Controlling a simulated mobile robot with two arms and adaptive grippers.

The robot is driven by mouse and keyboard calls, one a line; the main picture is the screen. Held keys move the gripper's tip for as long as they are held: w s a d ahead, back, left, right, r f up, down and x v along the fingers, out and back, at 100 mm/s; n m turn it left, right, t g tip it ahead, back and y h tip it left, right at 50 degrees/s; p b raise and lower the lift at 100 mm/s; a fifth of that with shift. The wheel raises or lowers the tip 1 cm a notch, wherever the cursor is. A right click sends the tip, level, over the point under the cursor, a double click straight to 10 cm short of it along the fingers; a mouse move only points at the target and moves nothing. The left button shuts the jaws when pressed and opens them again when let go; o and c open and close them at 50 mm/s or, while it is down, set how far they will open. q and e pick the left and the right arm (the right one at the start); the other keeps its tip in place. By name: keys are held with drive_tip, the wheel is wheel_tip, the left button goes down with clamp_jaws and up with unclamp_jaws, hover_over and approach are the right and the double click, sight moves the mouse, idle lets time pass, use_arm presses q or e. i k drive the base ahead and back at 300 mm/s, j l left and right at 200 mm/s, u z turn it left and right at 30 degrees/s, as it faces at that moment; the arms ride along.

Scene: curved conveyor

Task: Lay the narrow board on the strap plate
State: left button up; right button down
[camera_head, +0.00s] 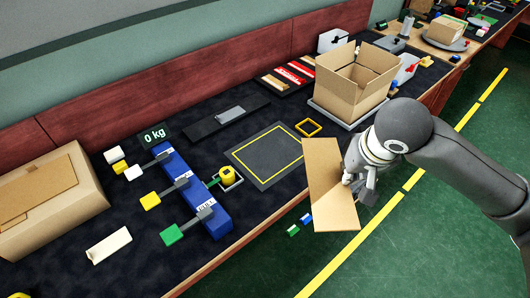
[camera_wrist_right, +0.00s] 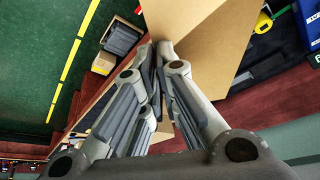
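My left gripper is not in view.
An open carton (camera_head: 350,95) stands on a grey plate behind my right gripper. A blue block (camera_head: 200,195) with coloured paddles stands left of the mat. A large box (camera_head: 45,195) is at far left. A small yellow frame (camera_head: 308,128) lies beside the mat.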

sight(273, 153)
drive_tip(key=i+l+u, duration=0.15)
drive_tip(key=u, duration=0.2)
drive_tip(key=i+l+u, duration=0.25)
drive_tip(key=u, duration=0.15)
drive_tip(key=i+l+u, duration=0.2)
drive_tip(key=u, duration=0.15)
